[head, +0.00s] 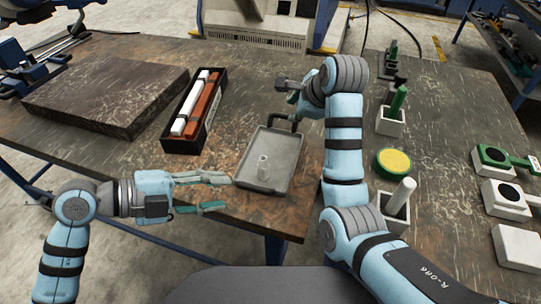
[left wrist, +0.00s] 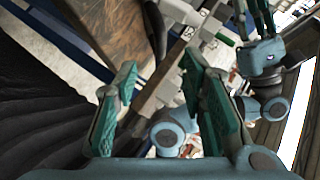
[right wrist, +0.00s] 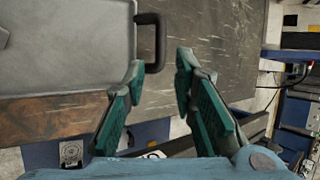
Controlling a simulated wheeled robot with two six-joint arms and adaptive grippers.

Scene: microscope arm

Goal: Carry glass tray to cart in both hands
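The grey tray (head: 283,178) lies flat on the worn table near its front edge, with a small clear glass (head: 262,167) on it. A dark handle (head: 286,117) is at its far end; in the right wrist view the handle (right wrist: 160,42) sticks out from the tray (right wrist: 68,50). My right gripper (right wrist: 160,62) is open, its fingertips on either side of the handle's end; I cannot tell if they touch. In the head view my right gripper (head: 291,95) is partly hidden. My left gripper (head: 228,193) is open and empty, beside the tray's near left corner. No cart is clearly identifiable.
A black box with white and red bars (head: 183,143) and a dark slab (head: 105,100) are left of the tray. Right of my right arm stand a green peg in a white block (head: 391,122), a yellow disc (head: 393,162) and white blocks (head: 518,247). A shelf (head: 515,50) is at the far right.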

